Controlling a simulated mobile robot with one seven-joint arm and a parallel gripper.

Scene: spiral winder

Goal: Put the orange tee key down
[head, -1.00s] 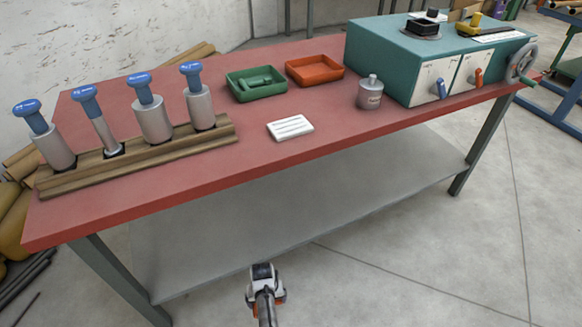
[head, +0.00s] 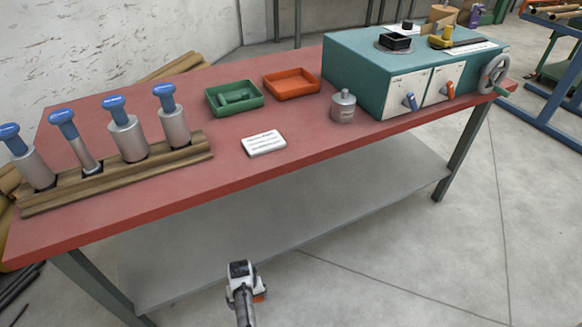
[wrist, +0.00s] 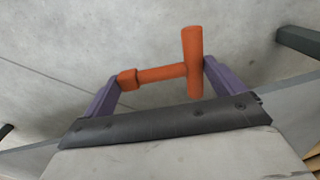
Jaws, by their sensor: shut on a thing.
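The orange tee key (wrist: 160,73) is between the two purple fingers of my gripper (wrist: 161,76) in the wrist view. Its crossbar (wrist: 194,62) lies against the right finger and its shaft end is at the left finger. My gripper is shut on it, over a blurred grey surface. In the head view my wrist (head: 241,275) is low, in front of the bench and below its top. The fingers and key cannot be made out there.
The red bench (head: 300,165) holds an orange tray (head: 291,96), empty, and a green tray (head: 215,108) with green pieces. A white block (head: 264,144), a grey canister (head: 343,106), a wooden rack (head: 110,180) of blue-topped cylinders and a teal machine (head: 355,75) also stand there.

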